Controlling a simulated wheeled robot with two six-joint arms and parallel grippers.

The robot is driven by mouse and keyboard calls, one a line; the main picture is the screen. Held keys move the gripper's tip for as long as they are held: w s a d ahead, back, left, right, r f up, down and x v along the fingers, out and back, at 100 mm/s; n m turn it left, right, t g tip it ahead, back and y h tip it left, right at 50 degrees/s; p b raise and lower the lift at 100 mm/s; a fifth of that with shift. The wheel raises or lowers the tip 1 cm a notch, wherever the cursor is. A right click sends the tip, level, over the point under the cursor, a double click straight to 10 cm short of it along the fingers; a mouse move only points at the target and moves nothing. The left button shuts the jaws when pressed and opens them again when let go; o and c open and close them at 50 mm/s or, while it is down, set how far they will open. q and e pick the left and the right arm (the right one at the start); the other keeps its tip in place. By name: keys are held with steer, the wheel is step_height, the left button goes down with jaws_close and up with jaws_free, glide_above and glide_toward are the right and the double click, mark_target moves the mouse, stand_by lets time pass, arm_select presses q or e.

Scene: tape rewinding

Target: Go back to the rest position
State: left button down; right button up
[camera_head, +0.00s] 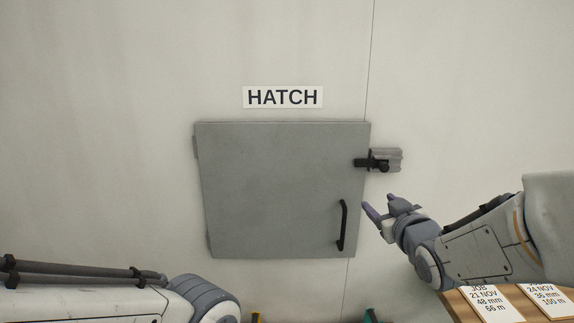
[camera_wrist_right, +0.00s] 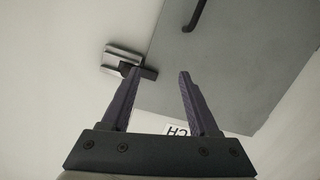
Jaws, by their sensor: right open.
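A closed grey hatch door (camera_head: 270,190) is set in the wall, with a black vertical handle (camera_head: 342,225) near its right edge. A latch (camera_head: 380,161) sits at the door's upper right side, its dark bolt reaching onto the door's edge. My right gripper (camera_head: 376,206) is open and empty, to the right of the handle and below the latch. In the right wrist view its two fingers (camera_wrist_right: 155,78) stand apart, with the latch (camera_wrist_right: 127,62) beyond the left finger and the hatch door (camera_wrist_right: 235,65) behind. My left arm shows at the lower left; its gripper is not in view.
A white sign reading HATCH (camera_head: 283,97) is above the door. A wooden board (camera_head: 458,306) with job cards (camera_head: 492,303) lies at the lower right, under my right arm. Small yellow and teal things show at the bottom edge.

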steer(key=s+a+f+n+g+y, duration=0.1)
steer(key=s+a+f+g, duration=0.55)
steer(key=s+a, duration=0.25)
steer(key=s+a+f+n+g+y, duration=0.1)
steer(key=s+a+f+n+g, duration=0.1)
steer(key=s+a+f+g, duration=0.6)
steer(key=s, duration=0.6)
steer(key=s+a+n+g+h, duration=0.1)
steer(key=s, duration=0.7)
steer(key=shift+s+a+f, duration=0.3)
steer(key=shift+a+f, duration=0.1)
steer(key=shift+g, duration=0.25)
steer(key=shift+w+f, duration=0.1)
steer(key=shift+w, duration=0.45)
